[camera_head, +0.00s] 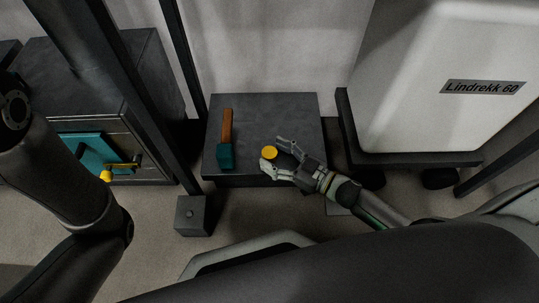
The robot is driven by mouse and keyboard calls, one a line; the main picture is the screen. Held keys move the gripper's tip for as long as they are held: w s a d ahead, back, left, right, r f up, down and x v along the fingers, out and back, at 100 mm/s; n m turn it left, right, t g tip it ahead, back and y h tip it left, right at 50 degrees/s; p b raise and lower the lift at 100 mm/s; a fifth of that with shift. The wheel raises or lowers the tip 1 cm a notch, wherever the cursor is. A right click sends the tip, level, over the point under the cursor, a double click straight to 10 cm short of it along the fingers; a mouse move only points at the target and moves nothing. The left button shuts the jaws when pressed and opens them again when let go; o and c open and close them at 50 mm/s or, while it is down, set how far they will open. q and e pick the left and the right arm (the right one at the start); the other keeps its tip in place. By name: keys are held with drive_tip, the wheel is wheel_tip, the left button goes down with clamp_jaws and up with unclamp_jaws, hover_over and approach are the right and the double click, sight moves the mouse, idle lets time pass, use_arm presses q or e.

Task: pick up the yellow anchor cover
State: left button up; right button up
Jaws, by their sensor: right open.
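The yellow anchor cover (269,153) is a small round yellow piece on top of the low dark grey block in the middle of the head view. My right gripper (276,153) reaches in from the right, low over the block. Its two fingers are spread apart, one above and one below the cover's right side. I cannot tell whether a finger touches the cover. My left arm (62,190) shows at the left, but its gripper is not in view.
A tool with a brown handle and teal head (225,155) lies left of the cover on the dark block (290,104). A dark post with a square foot (192,215) stands front left. A white Lindrekk 60 container (420,90) stands right. A teal panel with a yellow-ended handle (84,153) is left.

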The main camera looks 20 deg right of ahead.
drive_tip(key=c, duration=0.9)
drive_tip(key=shift+r, duration=0.2)
